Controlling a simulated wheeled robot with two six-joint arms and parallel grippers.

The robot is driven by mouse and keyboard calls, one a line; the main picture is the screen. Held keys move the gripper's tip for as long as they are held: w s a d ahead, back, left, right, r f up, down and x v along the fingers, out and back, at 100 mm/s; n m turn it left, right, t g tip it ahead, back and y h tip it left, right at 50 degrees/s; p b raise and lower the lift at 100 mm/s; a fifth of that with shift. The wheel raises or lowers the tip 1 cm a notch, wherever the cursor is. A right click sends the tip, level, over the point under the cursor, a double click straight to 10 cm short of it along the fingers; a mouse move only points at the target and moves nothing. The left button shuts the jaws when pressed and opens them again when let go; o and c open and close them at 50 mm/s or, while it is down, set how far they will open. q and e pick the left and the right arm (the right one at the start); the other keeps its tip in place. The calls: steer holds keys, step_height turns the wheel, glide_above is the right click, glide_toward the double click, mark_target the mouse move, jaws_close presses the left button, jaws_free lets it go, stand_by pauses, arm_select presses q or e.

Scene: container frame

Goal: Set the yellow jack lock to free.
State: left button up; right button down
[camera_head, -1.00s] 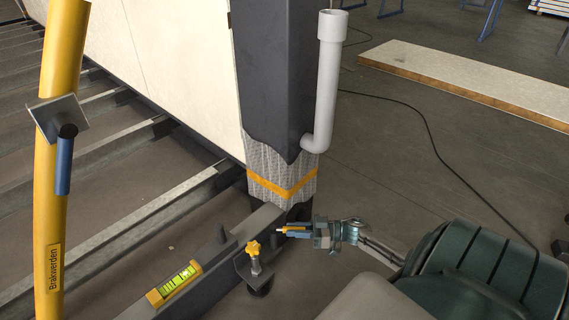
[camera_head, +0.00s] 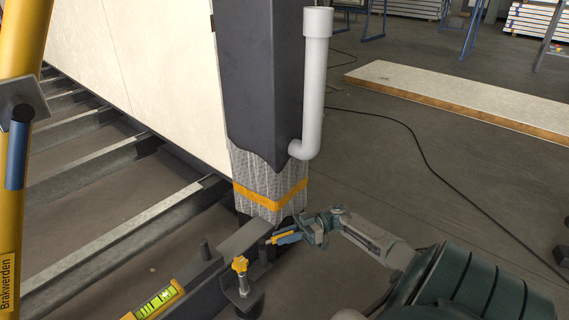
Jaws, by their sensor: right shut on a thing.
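A tall yellow pole (camera_head: 14,170) marked "Brakwerden" stands at the left edge, cut off by the picture. A dark plate with a blue handle (camera_head: 17,155) sits on it. I cannot tell which of these carries the lock. My right gripper (camera_head: 285,237) is shut on a slim orange-yellow piece (camera_head: 281,237), right of and behind the knob, near the post's foot. The gripper and piece appear apart from the knob. My left gripper is not in view.
A dark post (camera_head: 262,80) with an orange band and a grey pipe (camera_head: 315,85) stands behind the gripper. A spirit level (camera_head: 157,301) lies on the beam. Steel crossbars fill the left.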

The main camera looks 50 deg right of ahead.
steer(key=c, duration=1.3)
jaws_free()
steer(key=p+v, duration=0.1)
steer(key=v, duration=0.9)
steer(key=shift+s+d+p, duration=0.2)
steer(key=shift+d+p, duration=0.1)
steer(key=shift+d, duration=0.05)
